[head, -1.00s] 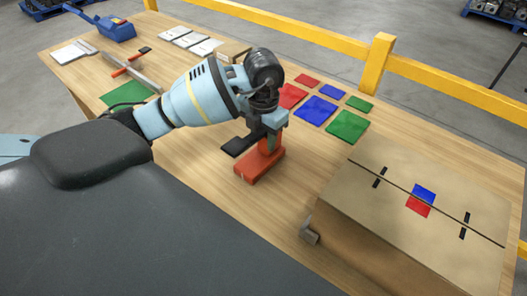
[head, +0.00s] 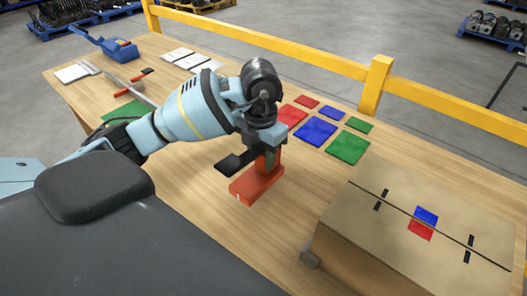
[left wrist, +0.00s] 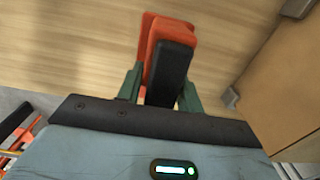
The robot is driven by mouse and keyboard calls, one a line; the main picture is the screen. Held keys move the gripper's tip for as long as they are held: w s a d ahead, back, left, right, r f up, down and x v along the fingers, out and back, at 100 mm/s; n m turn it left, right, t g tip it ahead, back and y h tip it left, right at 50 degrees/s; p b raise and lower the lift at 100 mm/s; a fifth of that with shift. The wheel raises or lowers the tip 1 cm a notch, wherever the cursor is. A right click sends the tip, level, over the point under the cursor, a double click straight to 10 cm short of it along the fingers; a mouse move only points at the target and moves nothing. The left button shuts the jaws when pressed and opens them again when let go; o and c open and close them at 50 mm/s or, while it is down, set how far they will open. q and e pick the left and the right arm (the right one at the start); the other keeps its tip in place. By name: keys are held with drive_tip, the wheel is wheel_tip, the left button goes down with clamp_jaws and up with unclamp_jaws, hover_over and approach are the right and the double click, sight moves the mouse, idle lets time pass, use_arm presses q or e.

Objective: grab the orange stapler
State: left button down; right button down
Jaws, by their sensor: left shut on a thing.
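The orange stapler (head: 256,186) has an orange body and a black part that sticks out to the left in the head view. My left gripper (head: 268,160) is shut on it from above, near the middle of the table. In the left wrist view the stapler (left wrist: 152,34) sits between the two green fingers of the gripper (left wrist: 161,86), its black top toward the camera. In the head view the gripper and wrist hide part of the stapler. I cannot tell clearly whether its base touches the table. My right gripper is not in view.
A cardboard box (head: 380,240) stands at the right of the wooden table (head: 205,225). Red, blue and green squares lie behind the stapler, such as a green one (head: 347,147). A blue tool (head: 105,45) lies at the far left. A yellow rail (head: 290,55) runs along the back.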

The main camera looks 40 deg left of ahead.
use_arm(q)
drive_tip(key=s+d, duration=0.2)
drive_tip(key=s, duration=0.4)
drive_tip(key=s+d+r, duration=0.1)
drive_tip(key=s+d, duration=0.2)
drive_tip(key=s, duration=0.3)
drive_tip(key=shift+s+r, duration=0.25)
drive_tip(key=shift+s, duration=0.1)
